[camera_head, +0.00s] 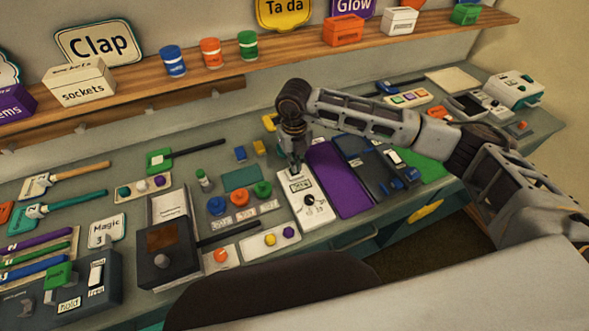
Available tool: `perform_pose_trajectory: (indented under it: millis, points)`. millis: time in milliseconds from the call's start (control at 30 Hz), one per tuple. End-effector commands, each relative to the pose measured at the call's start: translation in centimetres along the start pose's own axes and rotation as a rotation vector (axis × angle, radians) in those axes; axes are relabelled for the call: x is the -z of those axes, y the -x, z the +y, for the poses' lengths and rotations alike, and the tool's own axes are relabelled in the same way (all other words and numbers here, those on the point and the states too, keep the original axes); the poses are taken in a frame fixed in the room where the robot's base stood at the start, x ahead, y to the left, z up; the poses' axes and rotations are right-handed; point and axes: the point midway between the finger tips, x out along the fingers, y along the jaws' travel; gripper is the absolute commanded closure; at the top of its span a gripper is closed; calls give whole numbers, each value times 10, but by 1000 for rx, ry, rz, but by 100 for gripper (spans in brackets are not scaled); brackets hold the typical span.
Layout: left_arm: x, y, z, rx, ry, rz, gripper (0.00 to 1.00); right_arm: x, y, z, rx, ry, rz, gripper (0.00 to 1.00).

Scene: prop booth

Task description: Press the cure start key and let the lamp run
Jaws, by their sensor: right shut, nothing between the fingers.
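A white control box (317,212) with a dark round dial and small printed labels lies on the bench at the centre. It looks like the cure unit, but its labels are too small to read. My right gripper (297,168) is shut and empty, pointing down at the far end of this box. Its fingertips are at or just above the box top; I cannot tell whether they touch. Any key under the fingertips is hidden by them. No lit lamp can be made out. My left gripper is out of view.
A purple panel (338,182) and a dark blue tray (376,165) lie right of the box. A dark box (168,248) stands further left. A shelf (130,85) runs behind.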

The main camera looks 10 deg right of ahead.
Motion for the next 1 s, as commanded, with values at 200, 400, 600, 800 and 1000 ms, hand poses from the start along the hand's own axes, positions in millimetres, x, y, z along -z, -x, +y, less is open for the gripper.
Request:
perform_pose_trajectory:
  millis: [200,400,600,800,1000]
  points:
    - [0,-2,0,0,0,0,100,0,-2,0,0,0,0,100]
    - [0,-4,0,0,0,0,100,0,-4,0,0,0,0,100]
    - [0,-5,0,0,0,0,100,0,-6,0,0,0,0,100]
    - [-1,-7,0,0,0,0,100,0,-8,0,0,0,0,100]
    - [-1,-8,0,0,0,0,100,0,-10,0,0,0,0,100]
